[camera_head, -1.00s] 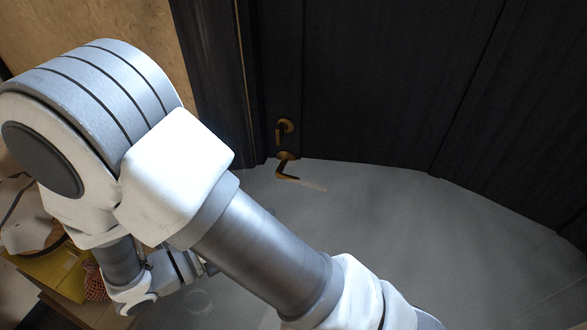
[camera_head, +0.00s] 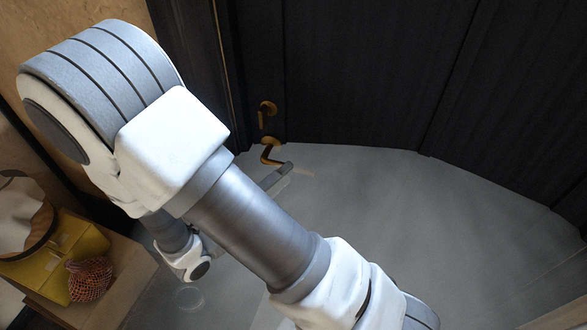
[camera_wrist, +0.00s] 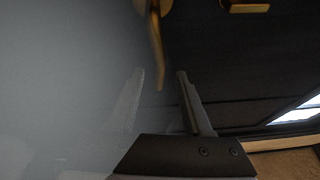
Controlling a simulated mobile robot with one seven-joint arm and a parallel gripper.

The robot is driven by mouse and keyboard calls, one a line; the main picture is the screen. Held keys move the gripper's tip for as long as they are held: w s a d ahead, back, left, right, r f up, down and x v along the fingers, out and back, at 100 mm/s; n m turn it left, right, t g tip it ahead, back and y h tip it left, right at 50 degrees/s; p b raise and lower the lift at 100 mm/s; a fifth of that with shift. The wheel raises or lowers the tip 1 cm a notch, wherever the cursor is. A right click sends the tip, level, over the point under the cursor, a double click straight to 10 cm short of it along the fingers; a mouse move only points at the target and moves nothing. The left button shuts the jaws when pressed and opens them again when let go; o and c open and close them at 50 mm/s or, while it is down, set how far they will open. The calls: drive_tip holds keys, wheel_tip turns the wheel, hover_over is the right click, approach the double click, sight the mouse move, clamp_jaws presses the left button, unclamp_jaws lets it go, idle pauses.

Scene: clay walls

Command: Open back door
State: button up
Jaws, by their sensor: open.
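The dark panelled door (camera_head: 360,75) fills the upper right of the head view. Its brass lever handle (camera_head: 272,150) sits near its left edge, below a smaller brass fitting (camera_head: 266,112). In the wrist view, the handle (camera_wrist: 157,45) hangs into the upper middle, and another brass piece (camera_wrist: 245,6) shows at the top edge. My gripper (camera_wrist: 160,73) is open, with one finger on each side of the lever's lower end in the picture. I cannot tell whether they touch. In the head view, part of my gripper (camera_head: 283,175) shows just below the handle; my arm hides the rest.
A dark door frame (camera_head: 190,65) runs left of the door. At lower left, a yellow box (camera_head: 62,262), a red netted item (camera_head: 89,279) and a pale hat-like object (camera_head: 22,225) sit on a wooden surface (camera_head: 118,292). A broad grey surface (camera_head: 400,220) is clear.

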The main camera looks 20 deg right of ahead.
drive_tip(key=shift+x, duration=2.1)
clamp_jaws()
